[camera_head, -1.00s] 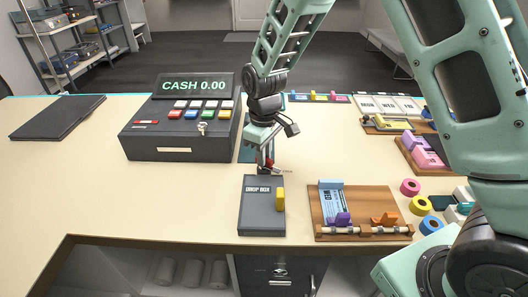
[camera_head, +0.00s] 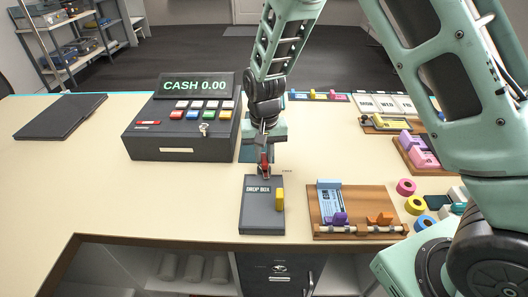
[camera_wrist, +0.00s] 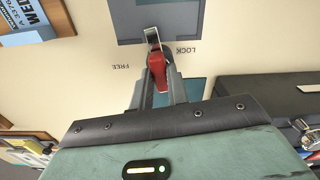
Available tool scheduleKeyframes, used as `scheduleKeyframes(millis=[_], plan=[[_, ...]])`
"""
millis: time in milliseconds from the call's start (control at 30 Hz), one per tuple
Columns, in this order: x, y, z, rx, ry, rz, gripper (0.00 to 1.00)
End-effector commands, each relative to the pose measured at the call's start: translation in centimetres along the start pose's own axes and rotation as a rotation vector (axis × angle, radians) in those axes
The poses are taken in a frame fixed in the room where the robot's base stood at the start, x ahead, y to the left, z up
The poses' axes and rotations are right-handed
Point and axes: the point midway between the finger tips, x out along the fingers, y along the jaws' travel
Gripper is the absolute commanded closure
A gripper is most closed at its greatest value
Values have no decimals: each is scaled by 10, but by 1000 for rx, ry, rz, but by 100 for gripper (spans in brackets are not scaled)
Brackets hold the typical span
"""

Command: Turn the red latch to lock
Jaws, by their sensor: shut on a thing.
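The red latch (camera_wrist: 158,72) sits between the fingers of my gripper (camera_wrist: 160,88) in the wrist view, which are shut on it. A metal tip (camera_wrist: 152,36) shows past its red part, by the edge of a dark box. The latch lies between the printed words FREE, on its left, and LOCK, on its right, in that view. In the head view, my gripper (camera_head: 264,158) points down at the latch (camera_head: 264,166), just behind the dark drop box (camera_head: 262,208). The latch's pivot is hidden.
The cash register (camera_head: 180,130) stands close on the left. A wooden board (camera_head: 372,204) with a blue ticket lies right of the drop box. Coloured rolls (camera_head: 406,187) and trays (camera_head: 425,160) fill the right side. The counter left of the drop box is clear.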

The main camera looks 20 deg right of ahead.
Motion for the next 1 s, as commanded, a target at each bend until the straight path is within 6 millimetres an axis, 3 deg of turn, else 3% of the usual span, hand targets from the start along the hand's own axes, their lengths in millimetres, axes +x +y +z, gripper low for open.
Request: scheduleKeyframes(millis=[333,900,933,1000], plan=[[-2,0,-1,148,4,-2,100],[-1,0,-2,180,4,-2,100],[-1,0,-2,179,5,-2,78],[-1,0,-2,179,4,-2,62]])
